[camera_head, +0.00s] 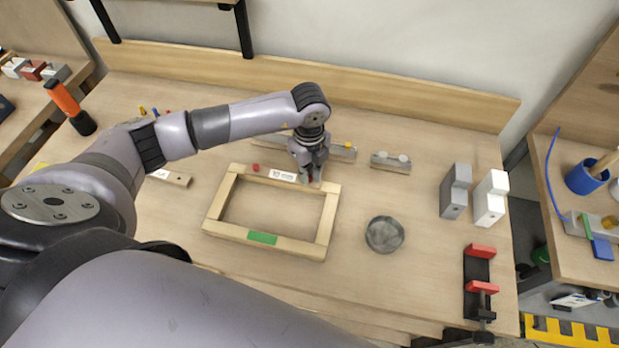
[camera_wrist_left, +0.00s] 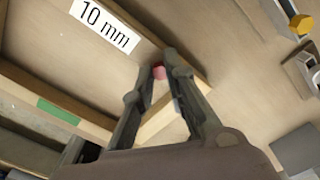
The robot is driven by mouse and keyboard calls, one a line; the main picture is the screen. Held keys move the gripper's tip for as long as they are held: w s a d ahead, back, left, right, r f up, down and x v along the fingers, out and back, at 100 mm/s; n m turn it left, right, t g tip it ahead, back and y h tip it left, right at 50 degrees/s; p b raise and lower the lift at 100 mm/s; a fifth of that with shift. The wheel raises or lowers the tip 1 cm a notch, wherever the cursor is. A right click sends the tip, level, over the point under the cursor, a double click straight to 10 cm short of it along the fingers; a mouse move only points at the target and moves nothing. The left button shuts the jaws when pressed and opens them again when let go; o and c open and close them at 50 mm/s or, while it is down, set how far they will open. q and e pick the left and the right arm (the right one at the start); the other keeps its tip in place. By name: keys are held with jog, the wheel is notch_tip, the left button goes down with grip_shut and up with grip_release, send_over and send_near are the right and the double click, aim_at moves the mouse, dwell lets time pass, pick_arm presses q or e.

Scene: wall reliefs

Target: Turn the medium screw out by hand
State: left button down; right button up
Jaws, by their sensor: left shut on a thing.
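A light wooden frame (camera_head: 213,206) lies on the workbench, with a white label reading 10 mm (camera_wrist_left: 104,22) on its far bar and a green patch (camera_head: 262,238) on its near bar. My left gripper (camera_head: 308,176) points down at the frame's far right corner. In the left wrist view its two fingers (camera_wrist_left: 160,72) are closed around a small red screw head (camera_wrist_left: 158,72) at that corner. The shank and how deep it sits are hidden. Another small red piece (camera_head: 256,167) shows on the far left part of the frame. My right gripper is not in view.
Behind the gripper lie a metal rail (camera_head: 342,152) and a small holder with pale knobs (camera_head: 390,160).

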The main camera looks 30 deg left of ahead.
pick_arm(q)
jog(key=shift+r+n+p, duration=0.15)
jog(key=shift+n+p, duration=0.45)
jog(key=shift+n, duration=0.5)
jog(key=shift+n+p, duration=0.4)
jog(key=shift+n, duration=1.1)
jog(key=n+p, duration=0.1)
jog(key=n, duration=0.1)
jog(key=shift+n+p, duration=0.3)
jog(key=shift+p, duration=0.1)
jog(key=shift+n+p, duration=0.4)
jog(key=shift+n, duration=0.6)
jog(key=shift+n, duration=0.3)
